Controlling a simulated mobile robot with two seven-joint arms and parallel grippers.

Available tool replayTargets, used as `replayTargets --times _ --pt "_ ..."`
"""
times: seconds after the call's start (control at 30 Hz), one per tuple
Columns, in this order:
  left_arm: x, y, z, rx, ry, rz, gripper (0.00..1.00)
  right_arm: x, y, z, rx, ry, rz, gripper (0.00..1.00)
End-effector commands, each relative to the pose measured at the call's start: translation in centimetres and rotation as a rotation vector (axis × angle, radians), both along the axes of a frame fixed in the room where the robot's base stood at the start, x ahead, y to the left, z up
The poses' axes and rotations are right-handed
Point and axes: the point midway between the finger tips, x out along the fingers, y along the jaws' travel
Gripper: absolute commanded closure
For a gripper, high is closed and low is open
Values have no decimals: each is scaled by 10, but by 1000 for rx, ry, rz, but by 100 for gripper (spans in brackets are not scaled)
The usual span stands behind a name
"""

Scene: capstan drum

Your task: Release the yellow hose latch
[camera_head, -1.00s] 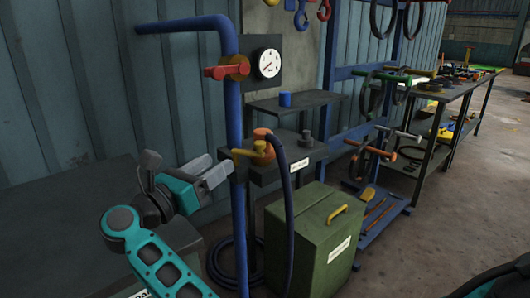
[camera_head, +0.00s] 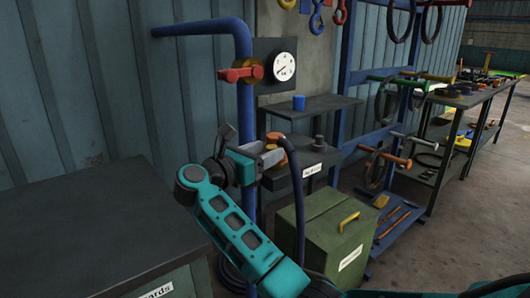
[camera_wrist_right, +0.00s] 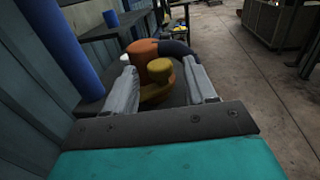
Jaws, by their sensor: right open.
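The yellow hose latch (camera_wrist_right: 158,70) shows in the right wrist view as a rounded knob on a yellow base, in front of the orange hose coupling (camera_wrist_right: 143,47). My right gripper (camera_wrist_right: 161,70) is open, with one pale finger on each side of the latch. I cannot tell whether either finger touches it. In the head view, the right gripper (camera_head: 270,152) is at the coupling (camera_head: 277,139) and hides most of the latch. The dark blue hose (camera_head: 299,200) bends from the coupling and hangs down. My left gripper is not in view.
A blue pipe (camera_head: 245,110) with a red-handled valve (camera_head: 240,73) stands just left of the coupling. A gauge (camera_head: 284,66) is above, and a green box (camera_head: 325,235) is below. A dark cabinet (camera_head: 80,235) is at left. Open floor lies at right.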

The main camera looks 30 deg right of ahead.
Motion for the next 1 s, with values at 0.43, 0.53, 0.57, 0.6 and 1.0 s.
replayTargets --times 0.43,0.53,0.57,0.6,1.0 --pt "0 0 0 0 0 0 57 1 -6 0 0 1 0 51" --pt "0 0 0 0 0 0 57 1 -6 0 -1 1 0 61" --pt "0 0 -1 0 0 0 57 1 -6 0 0 1 0 64" --pt "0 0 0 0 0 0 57 1 -6 0 0 1 0 67" --pt "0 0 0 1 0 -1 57 1 -5 0 0 1 0 100"
